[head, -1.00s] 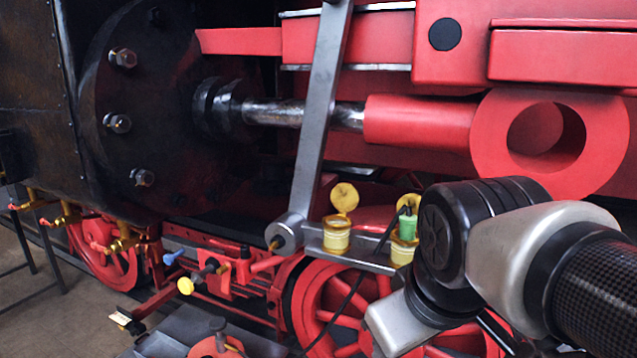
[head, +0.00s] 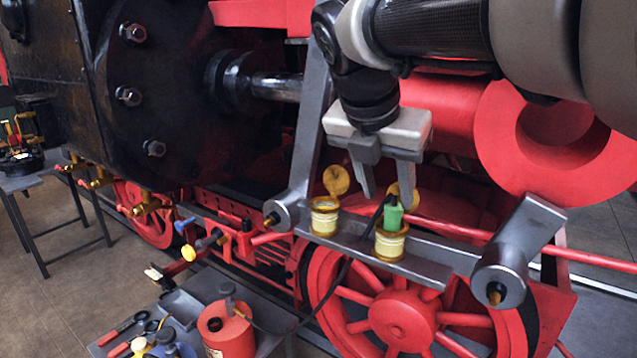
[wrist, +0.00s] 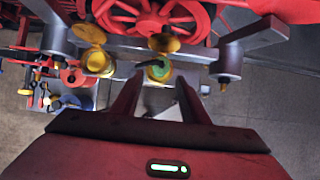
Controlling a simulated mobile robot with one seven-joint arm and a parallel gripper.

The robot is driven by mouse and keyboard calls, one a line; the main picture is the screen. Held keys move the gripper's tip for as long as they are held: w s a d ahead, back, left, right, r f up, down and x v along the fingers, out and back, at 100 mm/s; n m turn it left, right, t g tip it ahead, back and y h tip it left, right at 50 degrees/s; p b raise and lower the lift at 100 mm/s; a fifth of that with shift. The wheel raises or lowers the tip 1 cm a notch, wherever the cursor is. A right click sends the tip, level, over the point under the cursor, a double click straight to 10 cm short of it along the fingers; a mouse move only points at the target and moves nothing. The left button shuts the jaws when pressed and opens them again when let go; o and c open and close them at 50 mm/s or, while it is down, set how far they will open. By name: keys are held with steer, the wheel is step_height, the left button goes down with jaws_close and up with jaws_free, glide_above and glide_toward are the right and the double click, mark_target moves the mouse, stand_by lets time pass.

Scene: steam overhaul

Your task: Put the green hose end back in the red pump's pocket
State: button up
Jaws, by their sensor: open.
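The green hose end (head: 393,218) stands in the right-hand yellow-rimmed cup (head: 391,245) on a grey bar. It also shows in the wrist view (wrist: 158,71), beyond my fingertips. My gripper (head: 388,192) is open and points down, close above the green hose end, with nothing held. In the wrist view its two fingers (wrist: 158,88) stand apart.
A second cup (head: 324,218) with a raised yellow lid is to the left on the bar. A grey cylindrical fitting (head: 502,270) hangs at the right. Red wheels (head: 400,320) lie below. Tools and bottles (head: 150,340) crowd the low table (head: 180,308) beside the pump.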

mark_target(391, 211)
steer(key=b+x, duration=0.2)
steer(key=x, duration=0.2)
steer(key=shift+f, duration=0.15)
steer(key=shift+x, duration=1)
steer(key=shift+d, duration=0.1)
steer(key=shift+f, duration=0.15)
steer(key=shift+s+d+b, duration=0.1)
steer(key=shift+s+b, duration=0.05)
steer(key=shift+b, duration=0.15)
steer(key=c, duration=0.9)
steer(key=shift+f, duration=0.15)
jaws_close()
